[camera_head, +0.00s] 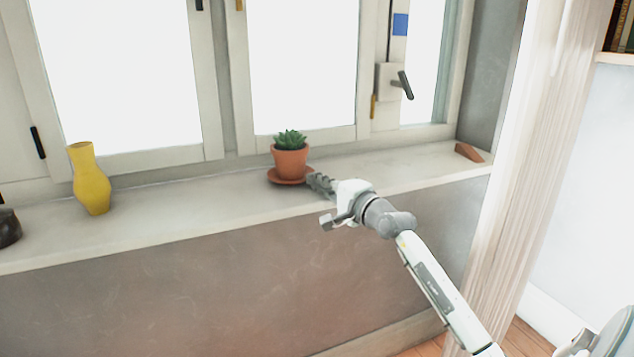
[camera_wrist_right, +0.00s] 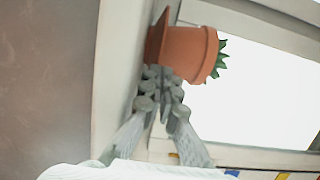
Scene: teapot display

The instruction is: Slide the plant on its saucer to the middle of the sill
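The plant (camera_head: 290,140) is a green succulent in a terracotta pot (camera_head: 291,163). It stands upright on a terracotta saucer (camera_head: 277,180) on the pale sill (camera_head: 200,204). My right gripper (camera_head: 316,182) is low over the sill, just right of the saucer. In the right wrist view, the pot (camera_wrist_right: 188,53) and saucer (camera_wrist_right: 157,35) are directly beyond the fingertips (camera_wrist_right: 162,76). The fingers are together with nothing seen between them. They are at or very near the saucer's edge; I cannot tell whether they touch. My left gripper is out of view.
A yellow vase (camera_head: 91,180) stands on the sill to the left, and a dark object (camera_head: 9,228) is at the far left. A reddish-brown wedge (camera_head: 468,152) lies at the right end. Sill between vase and saucer is clear. Windows are behind.

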